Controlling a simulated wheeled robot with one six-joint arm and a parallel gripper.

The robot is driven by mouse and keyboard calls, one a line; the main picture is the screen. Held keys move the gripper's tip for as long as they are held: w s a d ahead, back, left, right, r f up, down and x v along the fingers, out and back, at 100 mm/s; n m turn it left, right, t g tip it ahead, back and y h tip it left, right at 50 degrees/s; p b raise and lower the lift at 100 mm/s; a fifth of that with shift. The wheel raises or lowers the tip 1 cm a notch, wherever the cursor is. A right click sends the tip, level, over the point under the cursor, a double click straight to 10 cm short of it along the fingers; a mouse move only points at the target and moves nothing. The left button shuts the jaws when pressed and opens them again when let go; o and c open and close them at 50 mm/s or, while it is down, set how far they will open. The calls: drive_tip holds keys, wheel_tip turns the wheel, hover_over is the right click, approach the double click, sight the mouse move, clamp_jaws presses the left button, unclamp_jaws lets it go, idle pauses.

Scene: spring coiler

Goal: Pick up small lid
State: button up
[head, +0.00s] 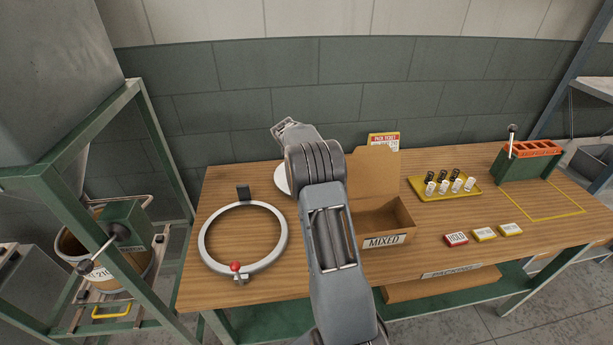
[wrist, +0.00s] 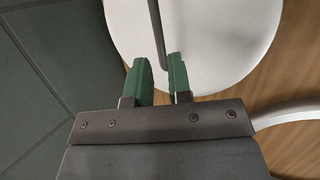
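A white round disc, which looks like the small lid (wrist: 225,40), lies below my gripper in the wrist view. A thin dark rod (wrist: 157,30) runs across it from the top edge down to my fingers. In the head view only the left edge of the white lid (head: 281,180) shows; my arm hides the rest. My gripper (wrist: 158,62) has two green fingers, spread apart, with the lower end of the rod in line with the gap. I cannot tell whether either finger touches it. My fingers are not clearly seen in the head view.
A grey clamp ring (head: 204,245) with a red knob lies on the wooden table (head: 290,292), left of my arm. To the right are a cardboard box marked MIXED (head: 385,241), a yellow tray (head: 472,192) of small springs, and a green holder (head: 520,172). A wall stands close behind.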

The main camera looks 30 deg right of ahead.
drive_tip(key=shift+p+x, duration=0.95)
drive_tip(key=shift+x, duration=2.85)
drive_tip(key=shift+c, duration=0.4)
clamp_jaws()
drive_tip(key=shift+r, duration=0.1)
